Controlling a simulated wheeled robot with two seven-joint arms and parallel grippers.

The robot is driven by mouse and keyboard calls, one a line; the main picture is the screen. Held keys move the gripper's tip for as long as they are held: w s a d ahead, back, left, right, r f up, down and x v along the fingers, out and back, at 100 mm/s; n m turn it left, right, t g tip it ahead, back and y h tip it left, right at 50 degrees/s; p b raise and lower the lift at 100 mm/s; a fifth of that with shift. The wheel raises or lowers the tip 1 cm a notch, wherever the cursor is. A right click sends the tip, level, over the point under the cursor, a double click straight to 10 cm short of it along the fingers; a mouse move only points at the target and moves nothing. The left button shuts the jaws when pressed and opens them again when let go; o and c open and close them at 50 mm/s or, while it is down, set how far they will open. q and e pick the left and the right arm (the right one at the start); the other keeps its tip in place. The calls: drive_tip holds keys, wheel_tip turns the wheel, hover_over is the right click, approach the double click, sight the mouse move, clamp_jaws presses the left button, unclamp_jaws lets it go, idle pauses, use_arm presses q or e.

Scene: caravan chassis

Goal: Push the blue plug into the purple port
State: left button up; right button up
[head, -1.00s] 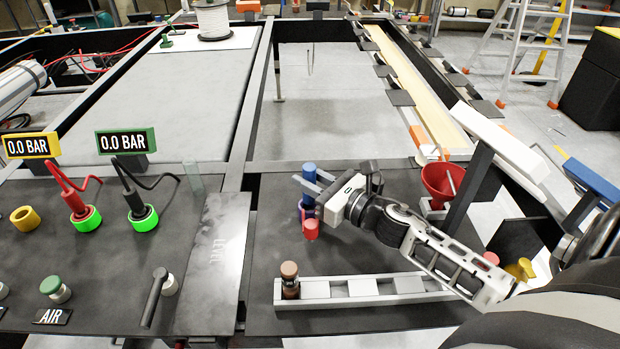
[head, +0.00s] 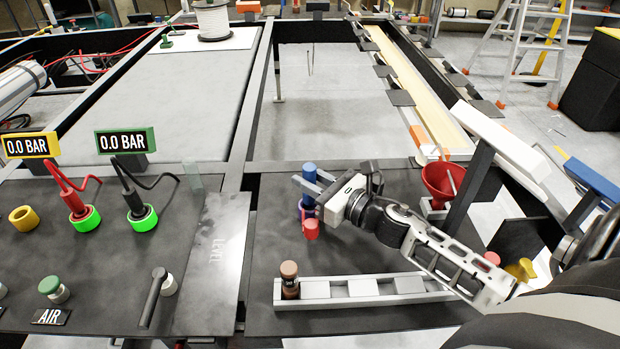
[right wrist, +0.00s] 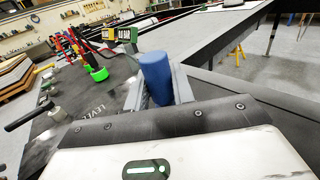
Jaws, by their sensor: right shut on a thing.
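The blue plug (head: 309,171) stands upright between the fingers of my right gripper (head: 308,186), which is shut on it. The blue plug also shows in the right wrist view (right wrist: 155,78), between the fingers (right wrist: 158,95). Just below it in the head view is the purple port (head: 304,210), partly hidden by the gripper and by a red piece in front. The plug is at the port; whether it is fully seated cannot be seen. My left gripper is not in view.
A red piece (head: 311,230) stands right in front of the port. A grey tray (head: 365,302) holds a brown plug (head: 289,278) at its left end. A red funnel (head: 441,180) stands to the right. Gauges with red and black leads are at the left. The dark panel around the tray has free room.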

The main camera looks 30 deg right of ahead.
drive_tip(key=shift+f+b, duration=0.5)
drive_tip(key=shift+f, duration=0.1)
drive_tip(key=shift+f, duration=0.1)
drive_tip(key=shift+r, duration=0.25)
idle(0.8)
idle(0.9)
drive_tip(key=shift+f+b, duration=0.4)
drive_tip(key=shift+b, duration=0.15)
drive_tip(key=shift+r, duration=0.1)
